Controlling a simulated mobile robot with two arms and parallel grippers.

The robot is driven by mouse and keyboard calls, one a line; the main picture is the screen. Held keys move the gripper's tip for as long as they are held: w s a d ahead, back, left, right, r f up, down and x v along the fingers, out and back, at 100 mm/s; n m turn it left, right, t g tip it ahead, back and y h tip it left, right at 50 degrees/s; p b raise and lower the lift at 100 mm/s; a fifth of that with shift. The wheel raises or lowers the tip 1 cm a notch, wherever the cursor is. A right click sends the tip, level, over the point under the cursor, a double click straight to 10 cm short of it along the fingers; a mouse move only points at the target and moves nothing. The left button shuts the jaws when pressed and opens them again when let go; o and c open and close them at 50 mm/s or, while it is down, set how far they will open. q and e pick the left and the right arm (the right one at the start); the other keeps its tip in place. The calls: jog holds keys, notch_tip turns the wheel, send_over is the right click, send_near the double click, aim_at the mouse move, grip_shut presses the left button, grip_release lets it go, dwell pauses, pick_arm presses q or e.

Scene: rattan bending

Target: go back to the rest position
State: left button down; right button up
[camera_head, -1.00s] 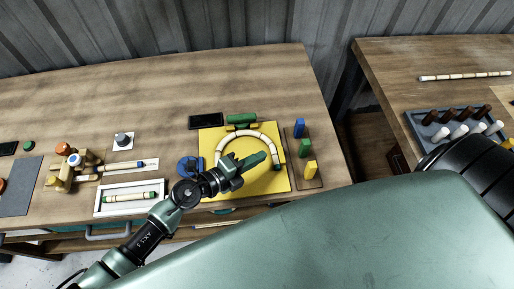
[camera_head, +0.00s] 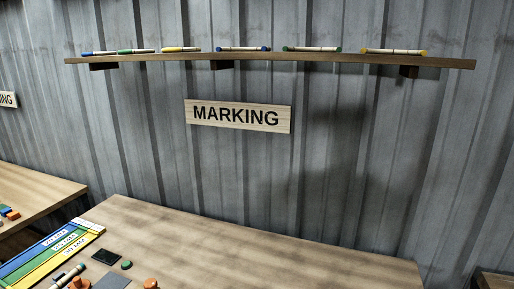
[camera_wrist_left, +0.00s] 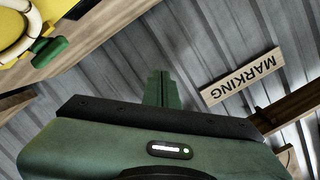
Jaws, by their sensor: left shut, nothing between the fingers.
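My left gripper (camera_wrist_left: 161,88) shows in the left wrist view. Its green fingers are together with nothing between them, pointing towards the grey corrugated wall. It is apart from the yellow board (camera_wrist_left: 12,48) at the upper left of that view. A curved cream ring (camera_wrist_left: 38,25) and a green block (camera_wrist_left: 50,50) are at that board. Neither arm shows in the head view, and my right gripper is in no view.
A wooden wall shelf (camera_head: 270,58) holds several banded sticks. A MARKING sign (camera_head: 238,115) hangs below it. The wooden table (camera_head: 230,250) has a striped coloured board (camera_head: 45,255) at its left, with small pieces nearby. Its middle is bare.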

pick_arm(q)
jog(key=s+a+f+n+g+y, duration=0.3)
jog(key=s+a+f+n, duration=0.1)
jog(key=a, duration=0.3)
jog(key=s+a+f+n+g+y, duration=0.2)
jog(key=s+a+f+n+g, duration=0.15)
jog(key=a, duration=0.35)
jog(key=s+a+f+n+g, duration=0.1)
jog(key=s+a+f+g, duration=0.15)
jog(key=s, duration=0.65)
jog(key=s+a+f+n+g, duration=0.1)
jog(key=s+a+g, duration=0.2)
jog(key=s, duration=0.5)
notch_tip(320, 180, down, 29)
jog(key=s+g+b, duration=0.1)
jog(key=b, duration=0.4)
jog(key=s+a+f+b, duration=0.1)
jog(key=s+f+b, duration=0.1)
jog(key=s+f, duration=0.6)
jog(key=s+a+f+g+b, duration=0.1)
jog(key=s+a+f+b, duration=0.1)
jog(key=s+f, duration=0.7)
notch_tip(320, 180, down, 5)
jog(key=shift+s+r+g, duration=0.1)
jog(key=shift+s+g, duration=0.05)
jog(key=shift+g, duration=0.15)
jog(key=shift+a, duration=0.1)
